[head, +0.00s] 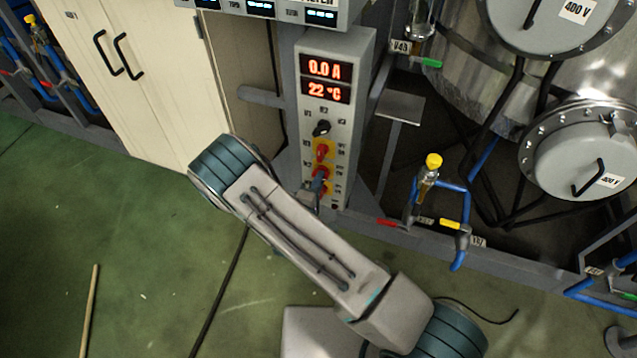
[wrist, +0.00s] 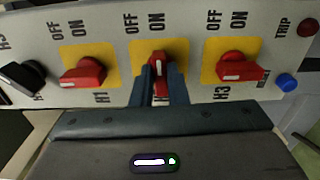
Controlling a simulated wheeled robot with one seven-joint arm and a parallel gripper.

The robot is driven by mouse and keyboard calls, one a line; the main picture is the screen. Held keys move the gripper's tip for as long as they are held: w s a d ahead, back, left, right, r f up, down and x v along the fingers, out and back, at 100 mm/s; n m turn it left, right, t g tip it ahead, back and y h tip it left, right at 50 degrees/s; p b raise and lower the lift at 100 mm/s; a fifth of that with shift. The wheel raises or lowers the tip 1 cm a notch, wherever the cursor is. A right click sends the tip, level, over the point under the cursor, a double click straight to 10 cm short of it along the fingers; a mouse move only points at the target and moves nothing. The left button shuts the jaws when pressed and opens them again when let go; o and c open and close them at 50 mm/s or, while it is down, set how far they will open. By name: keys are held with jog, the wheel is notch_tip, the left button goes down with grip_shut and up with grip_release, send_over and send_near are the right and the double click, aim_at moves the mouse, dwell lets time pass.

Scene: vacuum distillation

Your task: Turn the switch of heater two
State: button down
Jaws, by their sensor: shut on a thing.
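The heater control panel (head: 325,120) stands upright in the head view, with displays reading 0.0 A and 22 °C. In the wrist view, three red rotary switches sit on yellow plates. The middle switch (wrist: 159,59), between the ones labelled H1 and H3, is heater two's. My gripper (wrist: 160,84) is shut on it, one finger on each side. Its red handle looks upright in the picture, while the H1 switch (wrist: 84,72) and H3 switch (wrist: 238,67) lie sideways. The fingers partly hide the middle handle and its label.
A black knob (wrist: 22,77) is left of the switches in the wrist view; a blue button (wrist: 287,80) and red TRIP button (wrist: 308,27) are on the right. In the head view, a beige cabinet (head: 135,80) stands left and a yellow-capped valve (head: 432,161) right.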

jog(key=shift+m, duration=0.3)
dwell(0.4)
jog(key=c, duration=1.4)
grip_release()
jog(key=shift+c, duration=0.2)
jog(key=v, duration=1.3)
jog(key=shift+s, duration=0.4)
jog(key=shift+a, duration=0.1)
